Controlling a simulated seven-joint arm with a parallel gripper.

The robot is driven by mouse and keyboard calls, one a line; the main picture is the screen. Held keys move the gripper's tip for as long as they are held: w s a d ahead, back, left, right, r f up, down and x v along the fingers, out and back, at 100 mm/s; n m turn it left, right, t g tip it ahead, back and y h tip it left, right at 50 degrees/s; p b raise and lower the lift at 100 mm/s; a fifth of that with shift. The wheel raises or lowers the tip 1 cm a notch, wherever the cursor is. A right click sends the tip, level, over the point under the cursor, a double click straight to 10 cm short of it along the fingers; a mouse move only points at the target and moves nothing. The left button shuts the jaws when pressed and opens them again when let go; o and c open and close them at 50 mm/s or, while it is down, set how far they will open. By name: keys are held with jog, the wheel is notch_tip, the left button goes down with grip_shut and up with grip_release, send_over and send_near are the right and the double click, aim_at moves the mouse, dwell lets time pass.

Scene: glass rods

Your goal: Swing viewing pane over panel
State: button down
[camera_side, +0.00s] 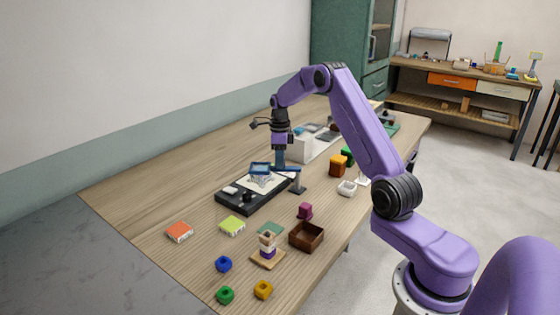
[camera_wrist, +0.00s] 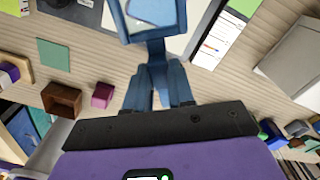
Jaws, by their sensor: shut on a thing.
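The viewing pane is a clear pane in a blue frame (camera_side: 260,169), on a blue arm that joins a dark stand (camera_side: 298,184). In the side view the pane appears above the back part of the black panel (camera_side: 238,204), which has a pale sheet and small knobs. My gripper (camera_side: 280,165) is shut on the pane's blue frame or stem beside the stand. In the wrist view the gripper fingers (camera_wrist: 166,88) close on the stem below the pane (camera_wrist: 153,12). The exact contact is partly hidden by the fingers.
In front lie an orange tile (camera_side: 179,231), a green-yellow tile (camera_side: 232,225), a brown open box (camera_side: 306,236), a magenta cube (camera_side: 305,211) and a stacked-block stand (camera_side: 268,252). A white cup (camera_side: 347,188) stands right. The table's left side is clear.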

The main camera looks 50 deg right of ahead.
jog(key=shift+d+m, duration=0.2)
jog(key=shift+m, duration=0.1)
dwell(0.4)
jog(key=c, duration=1)
grip_release()
jog(key=shift+o, duration=0.2)
jog(key=shift+r, duration=0.1)
notch_tip(320, 180, up, 17)
jog(key=shift+r, duration=0.15)
